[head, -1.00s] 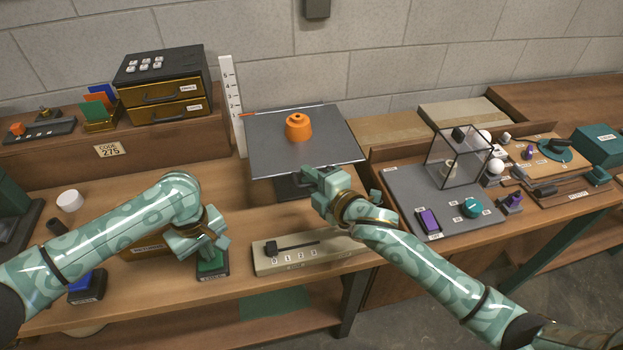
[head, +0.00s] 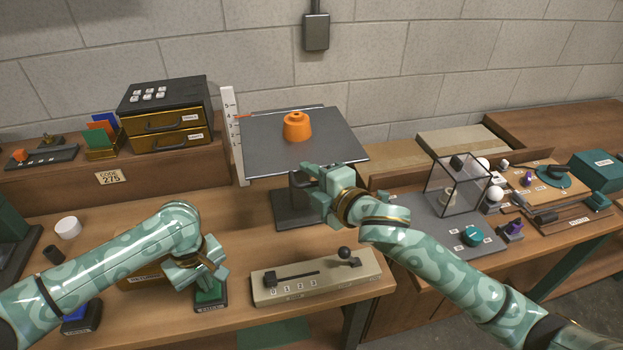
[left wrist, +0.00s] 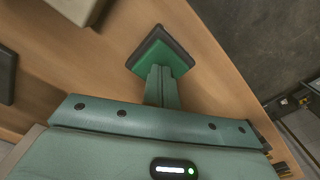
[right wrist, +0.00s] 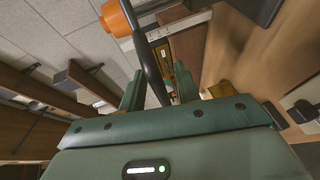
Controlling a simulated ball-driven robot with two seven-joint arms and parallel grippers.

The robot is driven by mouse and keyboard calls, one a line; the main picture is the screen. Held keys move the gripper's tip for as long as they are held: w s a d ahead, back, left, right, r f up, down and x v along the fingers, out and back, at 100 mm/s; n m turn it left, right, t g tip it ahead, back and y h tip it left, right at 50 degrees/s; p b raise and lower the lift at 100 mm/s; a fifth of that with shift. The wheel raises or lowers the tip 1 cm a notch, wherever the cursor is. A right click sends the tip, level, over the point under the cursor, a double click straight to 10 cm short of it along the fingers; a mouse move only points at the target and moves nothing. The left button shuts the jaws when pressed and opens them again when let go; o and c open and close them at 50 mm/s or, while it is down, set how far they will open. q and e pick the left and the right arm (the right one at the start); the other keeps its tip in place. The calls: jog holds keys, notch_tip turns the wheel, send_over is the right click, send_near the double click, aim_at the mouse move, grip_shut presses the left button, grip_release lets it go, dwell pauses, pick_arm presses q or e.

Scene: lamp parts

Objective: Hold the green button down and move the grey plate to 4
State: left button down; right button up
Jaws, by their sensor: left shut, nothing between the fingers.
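The grey plate (head: 265,150) is raised above its dark stand (head: 290,210), with an orange weight-like piece (head: 297,127) on top. An upright white scale (head: 232,140) stands at its left; the orange pointer (head: 243,116) sits near the 4. My left gripper (head: 205,272) is shut and empty, its fingertips on the green button (head: 208,292); the left wrist view shows them against the green top (left wrist: 180,65). My right gripper (head: 308,178) is at the plate's front edge. In the right wrist view its fingers (right wrist: 160,90) are apart, with a dark bar-like edge between them; contact is unclear.
A slider box (head: 318,282) with a black ball knob stands in front of the plate. A blue button (head: 78,314) is at the left. A clear case (head: 455,185) stands on the mat at right. A drawer unit (head: 165,115) is at the back left.

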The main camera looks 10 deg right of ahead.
pick_arm(q)
jog(key=shift+s+f, duration=0.25)
jog(key=shift+f, duration=0.1)
pick_arm(e)
jog(key=v, duration=1.2)
jog(key=shift+r, duration=0.1)
